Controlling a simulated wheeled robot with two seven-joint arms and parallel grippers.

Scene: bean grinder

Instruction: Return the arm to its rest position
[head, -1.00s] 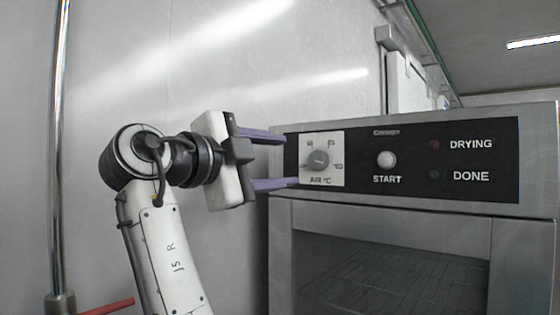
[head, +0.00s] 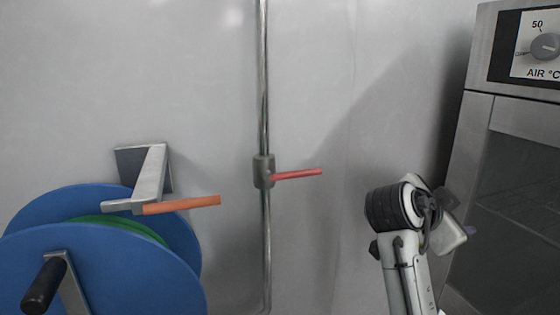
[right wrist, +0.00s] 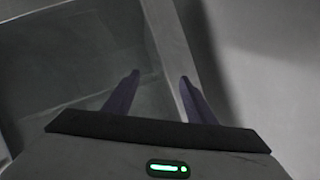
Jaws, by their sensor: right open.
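My right arm (head: 405,255) rises from the bottom right of the head view, beside the steel dryer. My left gripper is in neither view.
The dryer (head: 480,100) stands at the right, with a temperature knob (head: 545,46) on its panel. A wall pipe (head: 263,100) carries a red lever (head: 297,174). A blue reel (head: 120,270) and an orange-handled bracket (head: 180,204) are at left. Bare wall lies between pipe and arm.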

